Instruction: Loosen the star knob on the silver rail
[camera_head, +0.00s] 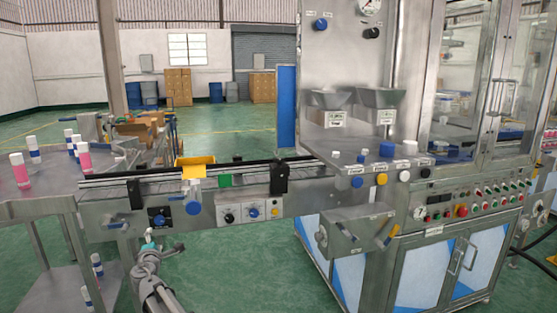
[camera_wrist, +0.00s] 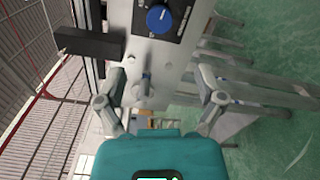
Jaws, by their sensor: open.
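My gripper (camera_head: 149,237) is low in front of the left part of the silver conveyor rail (camera_head: 102,229) in the head view. In the wrist view my gripper (camera_wrist: 160,88) is open, with its two grey fingers wide apart and nothing held. A small grey-blue knob (camera_wrist: 146,82) on the metal rail side (camera_wrist: 156,58) shows between the fingers, nearer the left one. It may be the star knob; its shape is too small to tell. No contact with it can be made out.
A blue dial on a dark plate (camera_wrist: 159,18) and a black block (camera_wrist: 88,42) are close by in the wrist view. A blue knob (camera_head: 193,207) and a control box (camera_head: 242,214) are on the conveyor side. A table with bottles (camera_head: 35,190) stands left.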

